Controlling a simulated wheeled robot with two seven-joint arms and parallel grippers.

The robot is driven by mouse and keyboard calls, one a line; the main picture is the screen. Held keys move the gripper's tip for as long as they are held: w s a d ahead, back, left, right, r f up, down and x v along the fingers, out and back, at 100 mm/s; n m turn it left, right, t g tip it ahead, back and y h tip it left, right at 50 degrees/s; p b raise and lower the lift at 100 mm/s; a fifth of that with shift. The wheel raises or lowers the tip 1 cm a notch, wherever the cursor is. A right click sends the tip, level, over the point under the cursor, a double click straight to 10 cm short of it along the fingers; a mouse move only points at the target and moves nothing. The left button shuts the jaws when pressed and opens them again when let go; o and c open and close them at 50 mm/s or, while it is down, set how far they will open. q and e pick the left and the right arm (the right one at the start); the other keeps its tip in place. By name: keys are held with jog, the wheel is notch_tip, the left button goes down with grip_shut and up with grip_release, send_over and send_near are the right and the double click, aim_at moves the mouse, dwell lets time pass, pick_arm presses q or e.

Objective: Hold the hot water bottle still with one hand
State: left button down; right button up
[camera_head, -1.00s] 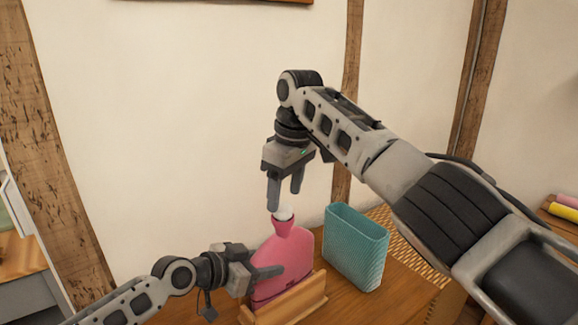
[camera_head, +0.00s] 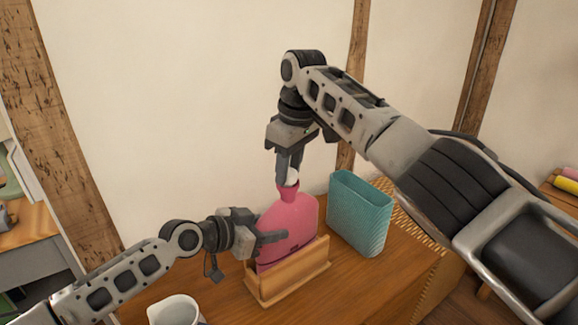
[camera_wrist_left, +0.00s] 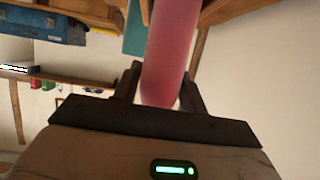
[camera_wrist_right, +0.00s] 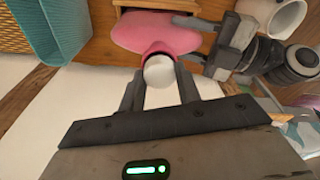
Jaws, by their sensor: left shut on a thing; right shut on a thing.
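The pink hot water bottle (camera_head: 290,222) stands upright in a wooden holder (camera_head: 290,284) on the wooden table. My left gripper (camera_head: 272,238) is shut on the side of its body; the left wrist view shows the bottle (camera_wrist_left: 168,60) between the fingers. A white stopper (camera_head: 292,177) sits at the top of the bottle's neck. My right gripper (camera_head: 288,178) comes from above and is shut on the stopper, which also shows between its fingers in the right wrist view (camera_wrist_right: 159,72). The fingers partly hide the stopper in the head view.
A teal woven basket (camera_head: 360,215) stands just right of the bottle. A white cup (camera_head: 176,310) stands at the table's front left. The wall is behind. Bare tabletop (camera_head: 375,295) lies at the front right.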

jog(key=m, duration=0.4)
jog(key=shift+a+m+t, duration=0.1)
jog(key=shift+m+t, duration=0.2)
jog(key=m+h, duration=0.1)
jog(key=m, duration=0.3)
jog(key=shift+s+a+m, duration=0.1)
jog(key=shift+m, duration=0.3)
jog(key=m, duration=0.4)
jog(key=shift+m+h, duration=0.3)
jog(key=shift+h, duration=0.1)
jog(key=shift+m, duration=1.2)
